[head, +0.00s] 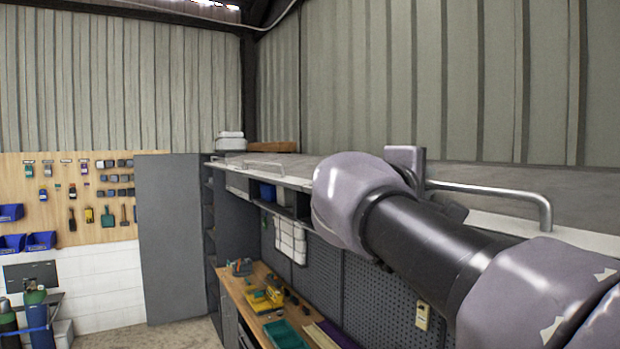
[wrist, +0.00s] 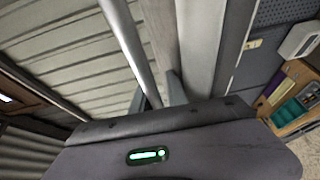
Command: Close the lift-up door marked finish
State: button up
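Raised lift-up door panels stand along the top of the wall cabinets on the right. A near door (head: 580,192) carries a metal bar handle (head: 545,205), partly hidden by my arm. A farther door (head: 284,163) has a similar handle (head: 262,166). No "finish" marking is readable. In the head view my arm hides most of my gripper. In the wrist view my gripper (wrist: 157,93) has its fingers apart, with a metal handle bar (wrist: 128,45) running down between them. A gap shows on the bar's right side; contact on its left is unclear.
Below the cabinets are a grey pegboard (head: 375,290) and a wooden workbench (head: 255,315) with tools and green trays. A tall grey cabinet (head: 170,240) stands at the back beside a wooden tool board (head: 75,215). A corrugated wall closes the right side.

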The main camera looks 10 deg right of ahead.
jog(key=shift+s+a+r, duration=0.15)
jog(key=shift+s+a, duration=0.25)
jog(key=shift+a, duration=0.2)
jog(key=shift+c, duration=0.5)
jog(key=shift+s+a, duration=0.2)
jog(key=shift+a, duration=0.1)
grip_shut()
jog(key=shift+d, duration=0.1)
jog(key=shift+r, duration=0.25)
